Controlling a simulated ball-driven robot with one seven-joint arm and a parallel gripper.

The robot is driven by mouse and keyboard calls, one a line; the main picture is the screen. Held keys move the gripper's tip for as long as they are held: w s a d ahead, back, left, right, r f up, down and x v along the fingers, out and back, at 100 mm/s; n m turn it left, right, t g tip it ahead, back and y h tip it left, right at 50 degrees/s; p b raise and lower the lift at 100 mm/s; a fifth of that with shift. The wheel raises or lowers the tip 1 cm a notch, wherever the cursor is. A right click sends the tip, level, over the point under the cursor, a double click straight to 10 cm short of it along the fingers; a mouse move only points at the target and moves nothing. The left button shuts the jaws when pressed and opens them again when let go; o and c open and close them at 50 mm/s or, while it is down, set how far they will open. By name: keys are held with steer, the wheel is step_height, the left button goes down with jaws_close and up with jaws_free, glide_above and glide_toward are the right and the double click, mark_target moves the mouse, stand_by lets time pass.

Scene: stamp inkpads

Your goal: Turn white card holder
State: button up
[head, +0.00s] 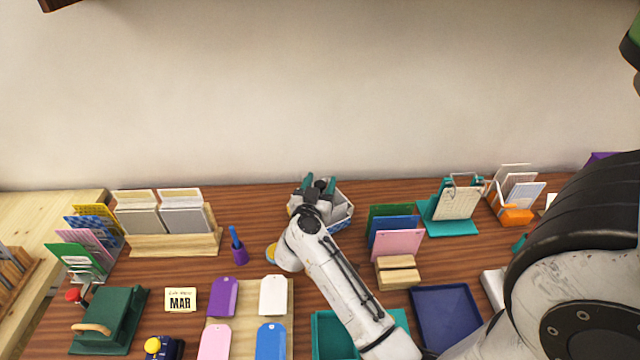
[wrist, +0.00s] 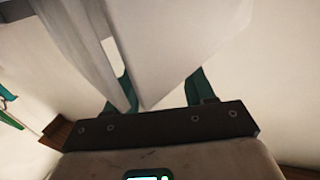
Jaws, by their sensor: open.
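The white card holder (head: 343,211) stands toward the back middle of the table, partly hidden behind my gripper (head: 318,184). It looks like an angular white holder with some blue along its edge. My gripper is at the holder, with its green fingers apart. In the wrist view, large white panels of the holder (wrist: 185,45) fill the space in front of and between the fingers of my gripper (wrist: 160,92). Whether the fingers touch the panels cannot be told. The holder's base is hidden in the wrist view.
Colored cards in a wooden stand (head: 398,272) are close at the right. A purple cup with a blue item (head: 240,255) stands at the left. A wooden board with colored tags (head: 251,318) lies in front. The wall (head: 320,90) rises behind the table.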

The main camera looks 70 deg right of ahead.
jaws_close()
stand_by(0.5)
